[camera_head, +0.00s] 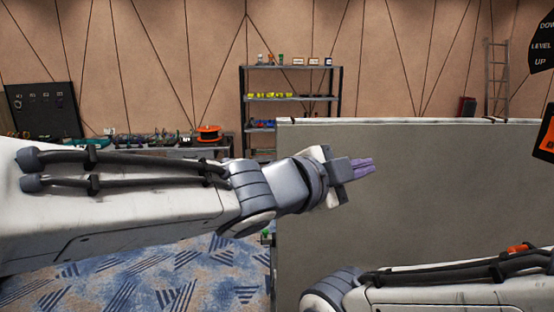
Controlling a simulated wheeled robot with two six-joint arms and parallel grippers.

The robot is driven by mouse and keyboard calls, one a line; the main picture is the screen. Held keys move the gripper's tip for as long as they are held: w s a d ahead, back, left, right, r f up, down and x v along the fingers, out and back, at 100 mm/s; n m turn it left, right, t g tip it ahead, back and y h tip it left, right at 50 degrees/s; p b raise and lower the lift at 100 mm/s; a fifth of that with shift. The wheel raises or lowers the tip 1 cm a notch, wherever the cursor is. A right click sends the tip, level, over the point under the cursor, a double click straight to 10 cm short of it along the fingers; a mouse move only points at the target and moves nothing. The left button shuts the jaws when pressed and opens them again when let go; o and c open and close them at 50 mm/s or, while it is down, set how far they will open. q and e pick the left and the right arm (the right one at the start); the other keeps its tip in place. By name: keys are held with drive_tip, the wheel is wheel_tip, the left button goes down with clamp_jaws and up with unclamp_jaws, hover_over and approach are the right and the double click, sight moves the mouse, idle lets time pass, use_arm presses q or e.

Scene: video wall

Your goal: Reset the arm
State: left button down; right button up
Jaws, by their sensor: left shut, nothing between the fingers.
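My left arm reaches in from the left, stretched across the middle of the head view. My left gripper (362,168) points to the right, with its purple fingers together and nothing between them. It is in front of a large grey panel and apart from any object that I can make out. My right arm shows at the lower right, with a rounded joint near the bottom middle. The right gripper is outside the view.
The grey panel (440,190) fills the right half. Behind it stand a shelf rack (292,98) with small items and a ladder (497,80). A bench with tools and an orange reel (209,132) is at the left back.

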use_arm(q)
drive_tip(key=a+f+n+y, duration=0.6)
drive_tip(key=a+f, duration=0.1)
drive_tip(key=f, duration=0.5)
drive_tip(key=s+a+f+n+g+y+b, duration=0.1)
drive_tip(key=s+a+f+n+g+y, duration=0.2)
drive_tip(key=s+f, duration=0.6)
drive_tip(key=s+a+f+n+g+y+b, duration=0.1)
drive_tip(key=s+a+f+n+g+y, duration=0.2)
drive_tip(key=s+a+f+n+g, duration=0.2)
drive_tip(key=s+a+f+g, duration=0.2)
drive_tip(key=s+a+f, duration=0.2)
drive_tip(key=s+f, duration=0.1)
drive_tip(key=shift+s, duration=0.55)
